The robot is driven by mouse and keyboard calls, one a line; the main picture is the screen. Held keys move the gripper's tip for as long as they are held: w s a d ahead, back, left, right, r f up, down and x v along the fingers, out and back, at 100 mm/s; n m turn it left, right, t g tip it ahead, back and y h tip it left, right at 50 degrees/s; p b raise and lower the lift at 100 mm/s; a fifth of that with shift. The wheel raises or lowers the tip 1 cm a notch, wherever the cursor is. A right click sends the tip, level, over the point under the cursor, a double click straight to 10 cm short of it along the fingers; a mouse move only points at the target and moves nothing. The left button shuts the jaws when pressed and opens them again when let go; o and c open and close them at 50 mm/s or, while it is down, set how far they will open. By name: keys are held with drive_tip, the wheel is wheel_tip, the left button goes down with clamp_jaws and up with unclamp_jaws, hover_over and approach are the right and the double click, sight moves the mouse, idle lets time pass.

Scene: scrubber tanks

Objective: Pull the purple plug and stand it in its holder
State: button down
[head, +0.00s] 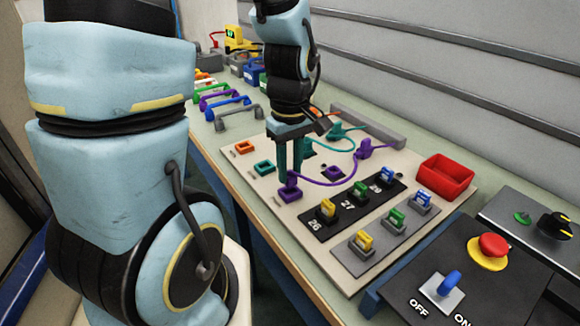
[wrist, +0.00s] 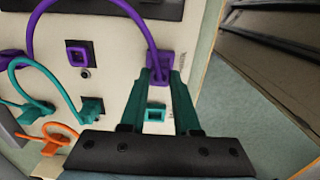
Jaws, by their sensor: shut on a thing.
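My gripper (head: 289,175) points down at the near left edge of the pale board, its teal fingers closed on the purple plug (head: 290,192). In the wrist view, the purple plug (wrist: 160,62) is between the fingertips (wrist: 160,76), with its purple cable (wrist: 88,3) arching left. The plug is at the purple holder's place, in line with the empty teal holder (wrist: 155,114) and orange holder (head: 244,147). The fingers and plug mostly hide the purple holder; I cannot tell whether the plug is fully seated. The purple-framed socket (wrist: 79,53) is empty.
A teal plug (wrist: 91,107) and an orange plug (wrist: 53,146) are on the board with their cables. A purple cable end (head: 365,149) stands at the back. Several coloured switches (head: 360,190), a red tray (head: 446,176) and a red stop button (head: 489,251) are to the right.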

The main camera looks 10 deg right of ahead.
drive_tip(key=shift+f, duration=0.1)
drive_tip(key=shift+f+b, duration=0.8)
drive_tip(key=shift+f, duration=0.2)
drive_tip(key=shift+c, duration=0.4)
unclamp_jaws()
idle(0.4)
wheel_tip(320, 180, up, 9)
drive_tip(key=p, duration=0.8)
drive_tip(key=shift+f, duration=0.1)
